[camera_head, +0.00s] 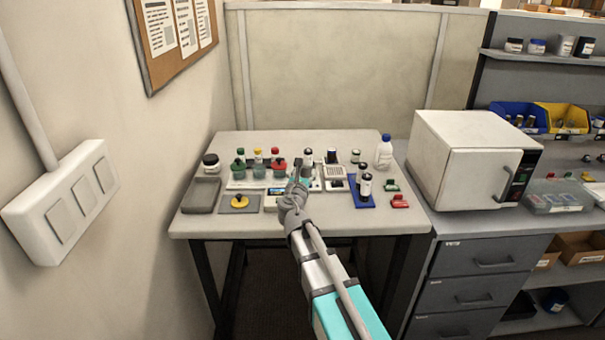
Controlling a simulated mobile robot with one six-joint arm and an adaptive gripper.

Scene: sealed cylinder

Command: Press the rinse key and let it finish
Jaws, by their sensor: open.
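My arm reaches from the bottom of the picture onto the grey table (225,222). My gripper (297,168) is open and small in the view, over a pale instrument (271,202) with a bluish panel near the table's middle. The gripper and wrist cover part of this instrument. I cannot make out a rinse key or its label, nor whether the fingertips touch anything.
A white oven-like box (460,160) stands further right.

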